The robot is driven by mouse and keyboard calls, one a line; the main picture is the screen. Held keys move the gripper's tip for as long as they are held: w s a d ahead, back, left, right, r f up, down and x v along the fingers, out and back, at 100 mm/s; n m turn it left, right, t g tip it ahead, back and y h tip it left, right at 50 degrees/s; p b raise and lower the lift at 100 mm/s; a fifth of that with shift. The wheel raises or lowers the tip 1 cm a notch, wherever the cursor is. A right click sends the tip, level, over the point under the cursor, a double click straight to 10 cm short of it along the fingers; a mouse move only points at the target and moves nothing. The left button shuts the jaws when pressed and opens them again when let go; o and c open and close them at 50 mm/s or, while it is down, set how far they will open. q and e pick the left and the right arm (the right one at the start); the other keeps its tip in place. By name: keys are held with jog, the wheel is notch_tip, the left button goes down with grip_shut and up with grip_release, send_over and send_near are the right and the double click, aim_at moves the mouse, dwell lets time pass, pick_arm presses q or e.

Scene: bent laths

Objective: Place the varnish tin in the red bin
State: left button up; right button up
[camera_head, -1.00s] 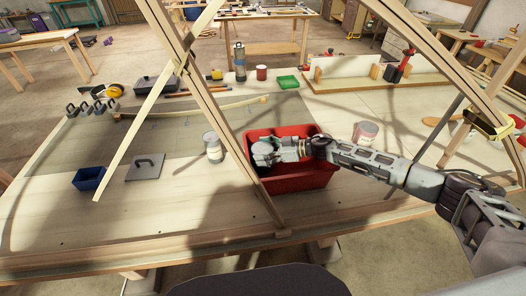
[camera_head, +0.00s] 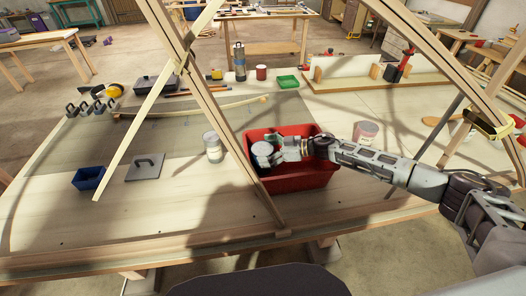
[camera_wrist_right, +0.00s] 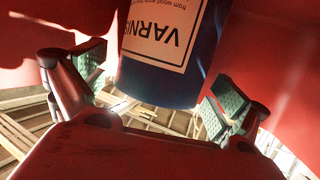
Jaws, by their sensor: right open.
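The varnish tin (camera_head: 262,149) is inside the red bin (camera_head: 310,182), near its left side, with its round grey lid showing. In the right wrist view the tin (camera_wrist_right: 165,50) has a dark blue body and a white VARNISH label. My right gripper (camera_head: 278,149) is in the bin just right of the tin. In the wrist view its two green-padded fingers stand apart, one on each side of the tin, with gaps to it. The tin's base is hidden in the head view. My left gripper is not in view.
Slanted wooden laths (camera_head: 215,108) cross in front of the bin's left side.

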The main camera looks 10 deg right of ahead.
jog(key=shift+b+v, duration=0.35)
jog(key=shift+v, duration=3)
